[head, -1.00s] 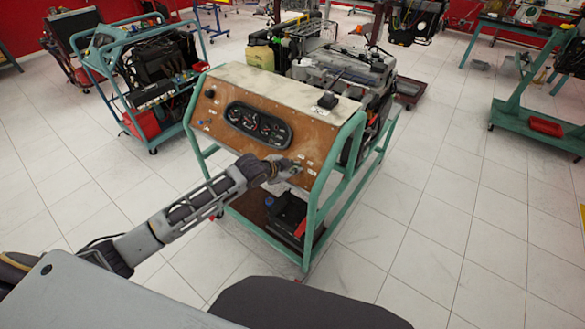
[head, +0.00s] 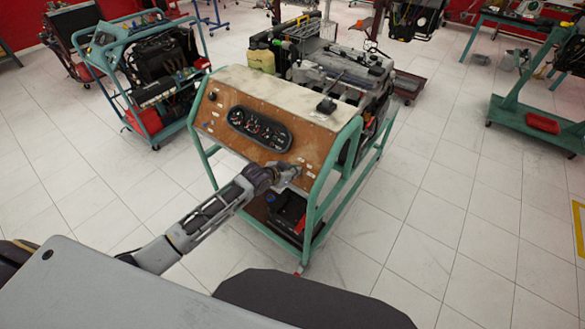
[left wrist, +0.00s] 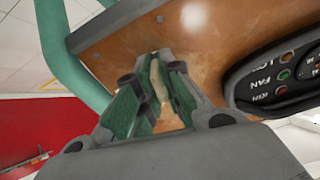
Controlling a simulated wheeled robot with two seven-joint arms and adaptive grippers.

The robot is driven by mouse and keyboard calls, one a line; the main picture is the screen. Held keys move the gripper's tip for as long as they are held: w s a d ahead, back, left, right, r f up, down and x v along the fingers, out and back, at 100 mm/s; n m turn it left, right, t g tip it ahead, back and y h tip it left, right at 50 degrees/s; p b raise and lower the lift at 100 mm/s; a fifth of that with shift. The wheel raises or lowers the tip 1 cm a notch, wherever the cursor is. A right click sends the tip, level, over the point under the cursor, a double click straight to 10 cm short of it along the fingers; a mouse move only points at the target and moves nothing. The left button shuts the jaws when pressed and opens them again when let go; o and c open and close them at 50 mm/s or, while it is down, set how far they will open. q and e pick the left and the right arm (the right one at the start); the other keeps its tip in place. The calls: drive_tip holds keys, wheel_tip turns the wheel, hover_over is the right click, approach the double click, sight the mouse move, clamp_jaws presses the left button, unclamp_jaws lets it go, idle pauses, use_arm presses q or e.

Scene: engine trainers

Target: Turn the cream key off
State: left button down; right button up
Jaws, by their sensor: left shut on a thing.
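The trainer's brown sloping panel (head: 215,109) is in the middle of the head view, on a teal frame. My left gripper (head: 291,172) is at the panel's lower right, at the end of the arm from the left. In the left wrist view its green-padded fingers (left wrist: 163,78) are closed around a narrow cream piece, the cream key (left wrist: 156,76), in front of the brown panel. The fingers hide most of the key, and its turn angle cannot be told. In the head view the gripper hides the key. My right gripper is not in view.
The gauge cluster (head: 259,129) sits on the panel, left of and above my gripper. A teal frame post (head: 325,185) stands close to the gripper's right. A black box (head: 288,212) is on the shelf below. Open tiled floor lies to the right.

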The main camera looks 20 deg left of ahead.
use_arm(q)
drive_tip(key=shift+n+p, duration=0.7)
drive_tip(key=shift+n, duration=0.2)
drive_tip(key=c, duration=1.6)
unclamp_jaws()
drive_tip(key=shift+o, duration=0.2)
drive_tip(key=v, duration=1.2)
